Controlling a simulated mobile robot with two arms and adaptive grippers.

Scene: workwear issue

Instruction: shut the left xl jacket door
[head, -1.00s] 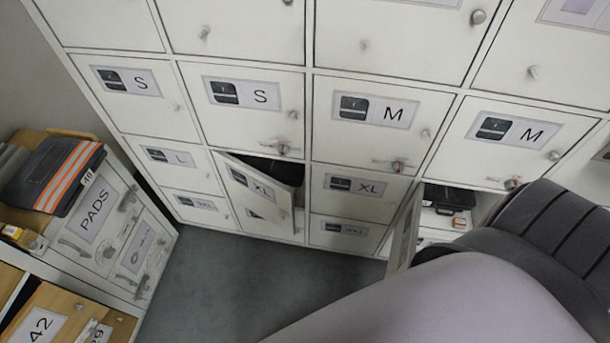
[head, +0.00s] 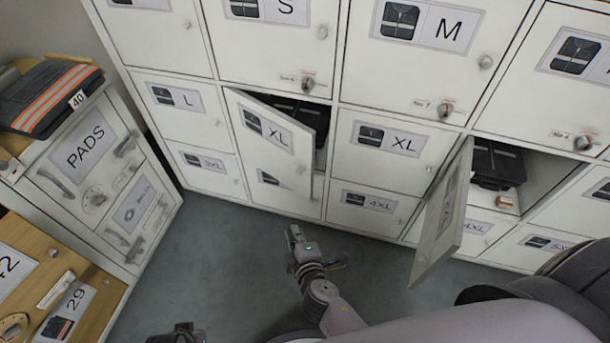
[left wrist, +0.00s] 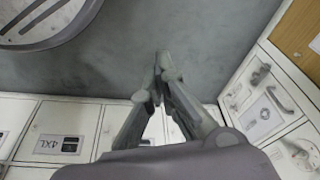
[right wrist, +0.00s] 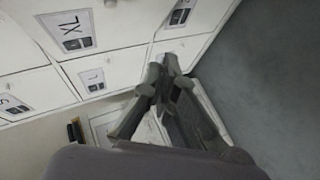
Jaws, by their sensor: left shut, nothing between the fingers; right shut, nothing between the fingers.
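The left XL jacket door (head: 292,168) is a white locker door standing partly open, swung out from its left side. A dark folded jacket (head: 300,108) shows in the compartment behind it. In the head view my right gripper (head: 293,236) is shut and empty, in front of and below the door, apart from it. It also shows shut in the right wrist view (right wrist: 165,64), with an XL label at upper left. My left gripper (left wrist: 162,60) is shut and empty over the grey floor in the left wrist view.
Another door (head: 440,215) stands wide open at right, beside a compartment with a black case (head: 497,166). The right XL door (head: 388,150) is closed. A PADS drawer cabinet (head: 62,180) stands at left. Grey floor (head: 215,250) lies clear between.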

